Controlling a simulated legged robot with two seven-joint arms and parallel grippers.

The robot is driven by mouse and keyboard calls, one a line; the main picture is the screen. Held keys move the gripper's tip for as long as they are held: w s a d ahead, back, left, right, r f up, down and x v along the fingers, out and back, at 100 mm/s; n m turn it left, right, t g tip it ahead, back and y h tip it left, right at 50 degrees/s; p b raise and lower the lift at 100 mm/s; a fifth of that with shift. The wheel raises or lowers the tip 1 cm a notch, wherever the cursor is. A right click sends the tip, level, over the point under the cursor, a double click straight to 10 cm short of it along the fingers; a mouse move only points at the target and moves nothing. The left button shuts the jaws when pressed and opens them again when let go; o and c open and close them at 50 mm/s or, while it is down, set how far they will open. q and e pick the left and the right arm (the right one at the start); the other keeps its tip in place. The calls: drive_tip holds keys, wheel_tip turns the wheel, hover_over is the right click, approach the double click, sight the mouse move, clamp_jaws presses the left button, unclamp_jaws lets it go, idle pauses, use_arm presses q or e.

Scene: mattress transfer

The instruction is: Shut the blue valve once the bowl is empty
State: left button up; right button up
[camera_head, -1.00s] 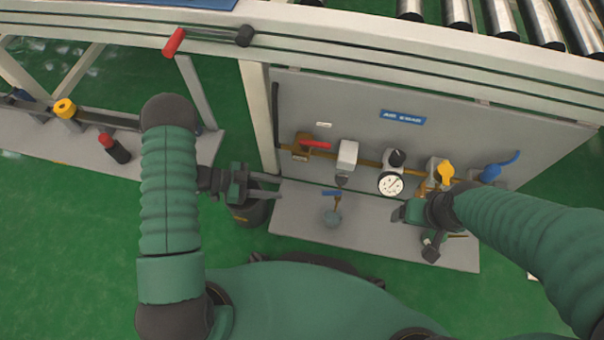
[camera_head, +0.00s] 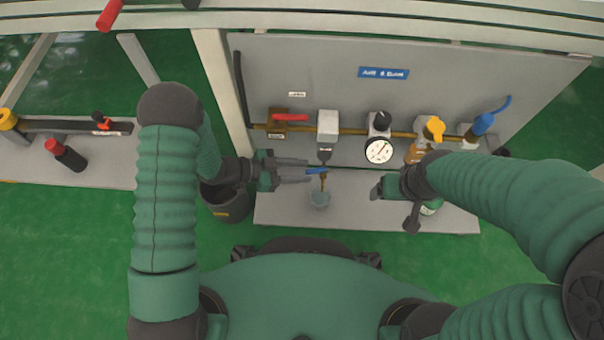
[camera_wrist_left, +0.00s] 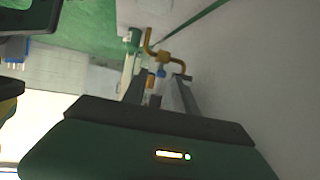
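A small blue valve lever (camera_head: 316,171) sits on a brass fitting under the white filter block (camera_head: 328,125) on the grey panel. The dark bowl (camera_head: 325,153) hangs under that block; its contents cannot be seen. A small grey cup (camera_head: 320,199) stands below the lever. My left gripper (camera_head: 309,172) is open, its fingertips at the lever's left end; contact cannot be told. In the left wrist view, a blue part (camera_wrist_left: 161,72) shows just beyond the parted fingers (camera_wrist_left: 161,90). My right gripper (camera_head: 377,189) is right of the cup; its opening is unclear.
A red lever (camera_head: 290,117), a gauge (camera_head: 379,150), a yellow knob (camera_head: 434,128) and a larger blue handle (camera_head: 484,123) line the brass pipe. A dark bin (camera_head: 226,203) stands under my left wrist. A green bottle (camera_head: 431,207) is partly behind my right gripper.

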use_arm(q)
drive_tip(key=shift+w+d+f, duration=0.1)
drive_tip(key=shift+d, duration=0.2)
drive_tip(key=shift+c, duration=0.2)
clamp_jaws()
